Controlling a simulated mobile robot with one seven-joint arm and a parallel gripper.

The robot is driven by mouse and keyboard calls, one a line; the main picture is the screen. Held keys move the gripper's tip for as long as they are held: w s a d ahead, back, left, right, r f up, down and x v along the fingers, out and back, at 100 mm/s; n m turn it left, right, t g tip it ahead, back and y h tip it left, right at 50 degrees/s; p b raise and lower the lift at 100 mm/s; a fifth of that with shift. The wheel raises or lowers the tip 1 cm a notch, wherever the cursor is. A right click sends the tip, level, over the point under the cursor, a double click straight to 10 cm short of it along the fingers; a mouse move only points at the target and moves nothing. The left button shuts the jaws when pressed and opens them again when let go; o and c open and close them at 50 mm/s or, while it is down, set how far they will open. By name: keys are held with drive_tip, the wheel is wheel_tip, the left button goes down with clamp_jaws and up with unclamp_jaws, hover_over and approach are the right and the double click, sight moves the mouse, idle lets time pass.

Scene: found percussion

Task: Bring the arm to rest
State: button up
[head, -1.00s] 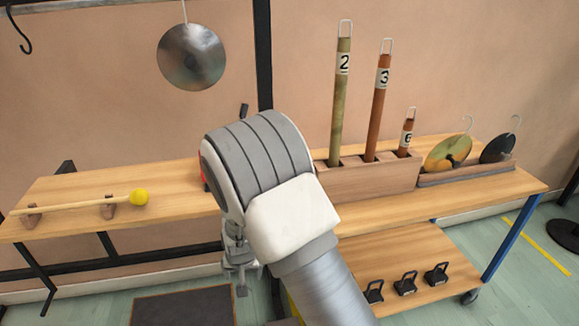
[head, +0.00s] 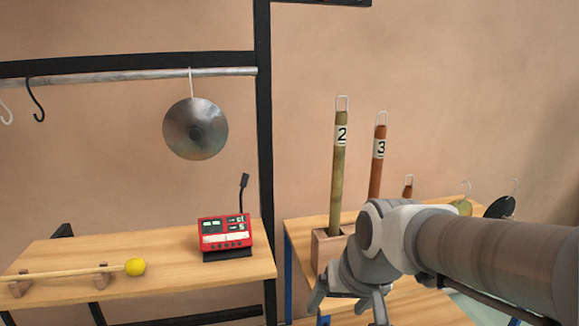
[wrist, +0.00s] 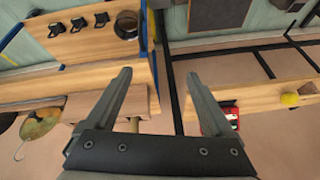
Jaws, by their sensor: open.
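My gripper (head: 349,306) is open and empty at the lower right of the head view, with its fingers pointing down. My arm reaches in from the right edge. The gripper hides part of the wooden rack (head: 325,248) that holds the tubes. In the wrist view my gripper (wrist: 159,76) shows two spread fingers with nothing between them. Whether it touches the rack or bench cannot be told.
Tubes numbered 2 (head: 338,180) and 3 (head: 377,160) stand in the rack. A metal disc (head: 196,129) hangs from a rail. A red device (head: 225,232) and a yellow-tipped mallet (head: 134,267) are on the left bench (head: 160,262).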

drive_tip(key=s+d+r+h, duration=0.1)
drive_tip(key=s+d+r, duration=0.2)
drive_tip(key=s+d, duration=0.5)
wheel_tip(320, 180, up, 21)
drive_tip(key=s+a+p, duration=0.2)
drive_tip(key=p, duration=1.9)
drive_tip(key=shift+s+f+t, duration=0.15)
drive_tip(key=shift+s+t, duration=0.15)
drive_tip(key=shift+t, duration=0.1)
drive_tip(key=shift+a, duration=0.1)
